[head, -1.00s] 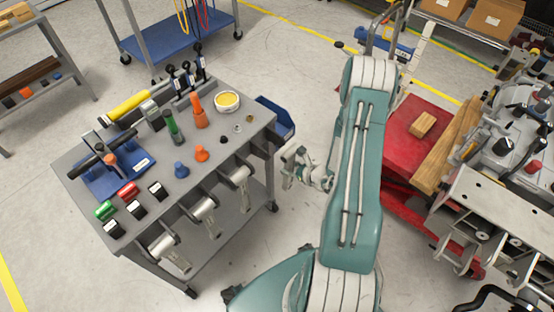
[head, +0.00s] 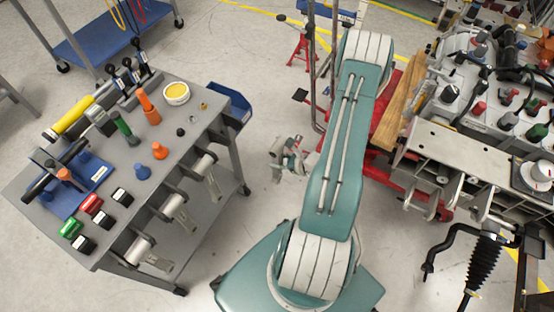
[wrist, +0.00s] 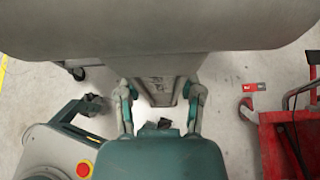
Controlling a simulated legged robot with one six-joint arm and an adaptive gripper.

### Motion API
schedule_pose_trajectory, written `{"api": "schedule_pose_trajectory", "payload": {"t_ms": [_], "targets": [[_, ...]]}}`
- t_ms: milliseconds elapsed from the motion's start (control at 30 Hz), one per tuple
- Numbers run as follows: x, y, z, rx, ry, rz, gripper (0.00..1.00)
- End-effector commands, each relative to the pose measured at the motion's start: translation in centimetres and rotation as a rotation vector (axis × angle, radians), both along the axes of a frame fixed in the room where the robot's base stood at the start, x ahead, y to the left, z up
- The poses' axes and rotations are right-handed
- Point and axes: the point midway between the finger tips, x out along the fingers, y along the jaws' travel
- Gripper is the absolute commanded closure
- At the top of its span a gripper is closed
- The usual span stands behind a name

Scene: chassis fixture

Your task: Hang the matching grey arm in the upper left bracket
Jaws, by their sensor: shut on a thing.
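My gripper is shut on a grey arm (wrist: 160,35), which fills the top of the wrist view. The fingers (wrist: 160,103) sit on both sides of its narrower neck. In the head view a grey piece (head: 288,155) shows at the left of my teal arm, which hides most of my gripper and its load. The chassis (head: 450,155) stands at the right with grey brackets (head: 423,192) along its near side. I cannot tell which is the upper left bracket. The held arm is apart from the chassis.
A grey cart (head: 115,165) at left carries tools and coloured parts; several grey arms (head: 178,208) hang on its side. A red stand (head: 385,135) is under the chassis. A black spring strut (head: 487,262) stands at the right. Clear floor lies between cart and arm.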

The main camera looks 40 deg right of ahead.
Motion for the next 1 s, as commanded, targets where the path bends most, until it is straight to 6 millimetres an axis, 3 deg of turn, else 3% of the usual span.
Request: {"api": "schedule_pose_trajectory", "payload": {"t_ms": [1000], "targets": [[-5.7,-2.2,0.0,0.0,-0.002,-0.003,1.0]]}}
